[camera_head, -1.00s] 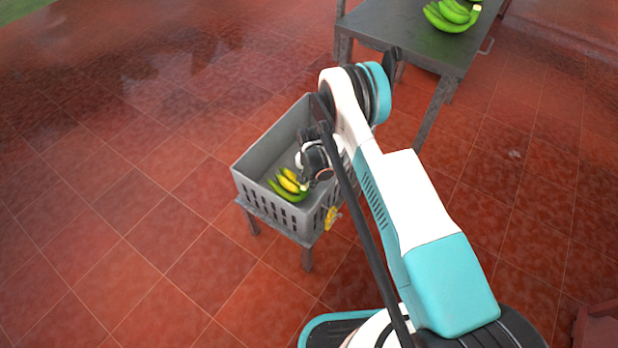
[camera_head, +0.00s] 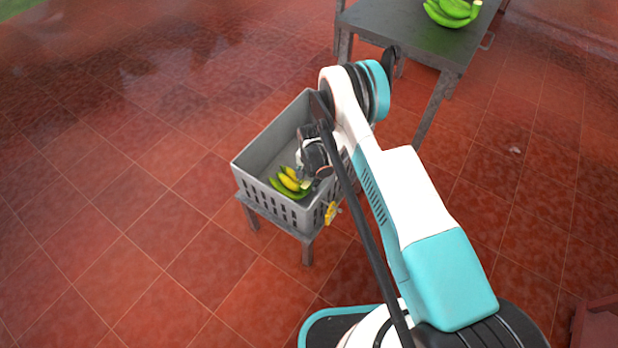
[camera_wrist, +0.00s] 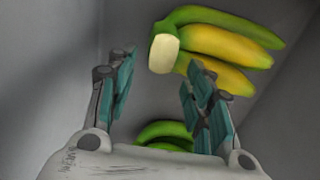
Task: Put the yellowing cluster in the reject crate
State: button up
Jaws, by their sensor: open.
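The yellowing cluster (camera_head: 289,181), with yellow and green bananas, lies inside the grey reject crate (camera_head: 262,196) near its front left wall. In the wrist view the cluster (camera_wrist: 222,45) shows its pale cut stem just beyond the fingertips. My gripper (camera_head: 308,172) is down inside the crate, beside the cluster's stem end. In the wrist view my gripper (camera_wrist: 160,80) is open, with nothing held between its teal pads. A second green bunch (camera_wrist: 166,134) shows low between the fingers, partly hidden by my gripper.
The crate stands on a low stand (camera_head: 308,248) and has a yellow mark (camera_head: 331,212) on its side. A grey table (camera_head: 410,38) with a green banana cluster (camera_head: 452,12) stands at the back. The tiled floor to the left is clear.

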notch_tip(320, 180, up, 29)
jog(key=p, duration=0.7)
dwell(1.1)
jog(key=shift+r, duration=0.15)
jog(key=s+d+r+n+t, duration=0.1)
jog(key=s+d+r, duration=0.2)
jog(key=r, duration=0.6)
jog(key=s+d+r+n+t, duration=0.1)
jog(key=s+d+r, duration=0.2)
jog(key=r, duration=0.6)
jog(key=s+d+r+n+t, duration=0.1)
jog(key=s+d+r+n, duration=0.2)
jog(key=r, duration=0.6)
jog(key=s+d+r+n+t, duration=0.1)
jog(key=s+d+r+t, duration=0.1)
jog(key=s, duration=0.8)
jog(key=s+d+r+n+t, duration=0.1)
jog(key=s+d+r, duration=0.3)
jog(key=s, duration=0.6)
jog(key=shift+s+d+r+n+t, duration=0.15)
jog(key=shift+s+r+n+t, duration=0.25)
jog(key=shift+r+t, duration=0.1)
